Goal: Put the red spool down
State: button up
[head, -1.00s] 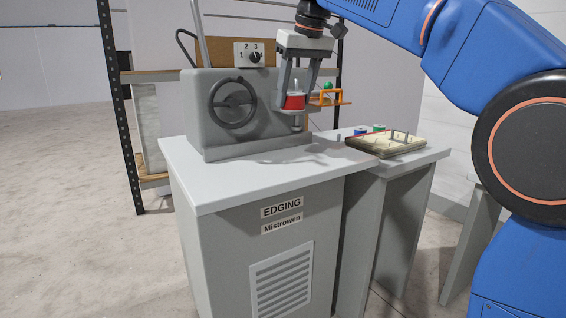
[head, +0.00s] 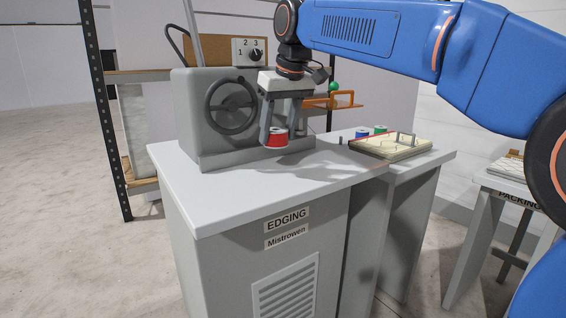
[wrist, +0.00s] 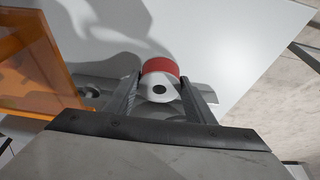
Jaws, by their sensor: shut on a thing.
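The red spool (head: 275,139) is red with white ends. It sits between the two fingers of my gripper (head: 277,136), which is shut on it. In the head view it is low, in front of the grey machine, over the grey top of the EDGING cabinet (head: 215,188). I cannot tell whether its bottom touches the top. In the wrist view the spool (wrist: 159,80) shows its white end with a dark hole, held between both fingers.
The grey machine with its handwheel (head: 231,106) stands behind. An orange guard (head: 333,101) is to the right. The cabinet's front top is clear.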

aim_at(283, 134)
jog(key=shift+f, duration=3.7)
jog(key=o, duration=1.2)
jog(key=shift+f, duration=0.15)
jog(key=v, duration=1.1)
jog(key=shift+r, duration=0.3)
jog(key=shift+s+d+r, duration=0.1)
jog(key=shift+r, duration=0.25)
